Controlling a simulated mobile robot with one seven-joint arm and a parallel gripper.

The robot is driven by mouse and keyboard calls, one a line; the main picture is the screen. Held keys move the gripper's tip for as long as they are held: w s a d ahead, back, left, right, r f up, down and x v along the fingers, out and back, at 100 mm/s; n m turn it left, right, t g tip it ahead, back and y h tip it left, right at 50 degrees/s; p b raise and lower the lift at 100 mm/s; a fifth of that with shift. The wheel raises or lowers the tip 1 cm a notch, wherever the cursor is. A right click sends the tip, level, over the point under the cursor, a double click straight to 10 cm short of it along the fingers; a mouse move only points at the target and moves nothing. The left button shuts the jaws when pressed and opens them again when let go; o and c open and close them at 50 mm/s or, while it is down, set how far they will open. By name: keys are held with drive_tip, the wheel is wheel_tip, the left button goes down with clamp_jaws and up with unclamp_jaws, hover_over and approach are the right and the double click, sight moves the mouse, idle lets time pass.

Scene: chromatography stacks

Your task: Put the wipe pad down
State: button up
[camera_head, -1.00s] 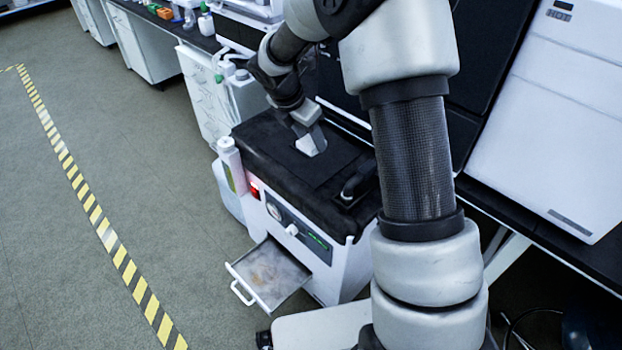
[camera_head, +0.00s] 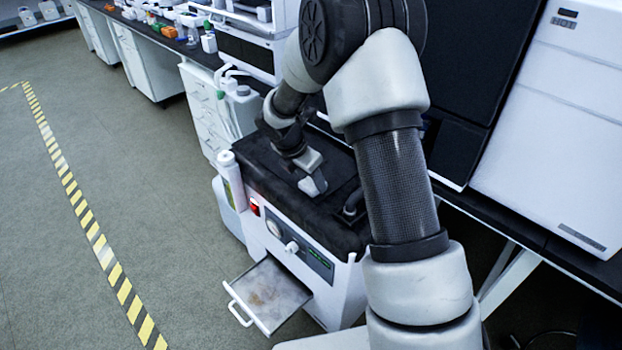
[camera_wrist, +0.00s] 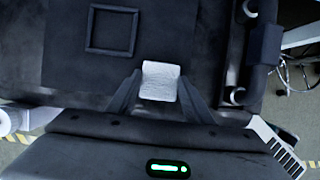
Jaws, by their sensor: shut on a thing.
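My gripper (camera_wrist: 158,92) is shut on the wipe pad (camera_wrist: 160,80), a small white, textured block held between the two dark fingers. In the head view my gripper (camera_head: 312,178) is over the black top (camera_head: 275,165) of a white bench unit, with the pale pad (camera_head: 311,187) at its tip. I cannot tell whether the pad touches that top. In the wrist view a raised dark square outline (camera_wrist: 89,28) lies on the flat mat, beyond the pad and to its left.
The unit's shallow tray (camera_head: 262,312) is pulled out at its front, with brownish stains inside. A white bottle (camera_head: 230,175) stands at the unit's left side. A dark handle (camera_head: 352,206) rises at the right of the top. Floor on the left is clear.

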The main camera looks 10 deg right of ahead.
drive_tip(key=o, duration=0.9)
drive_tip(key=shift+f, duration=0.1)
drive_tip(key=shift+o, duration=0.2)
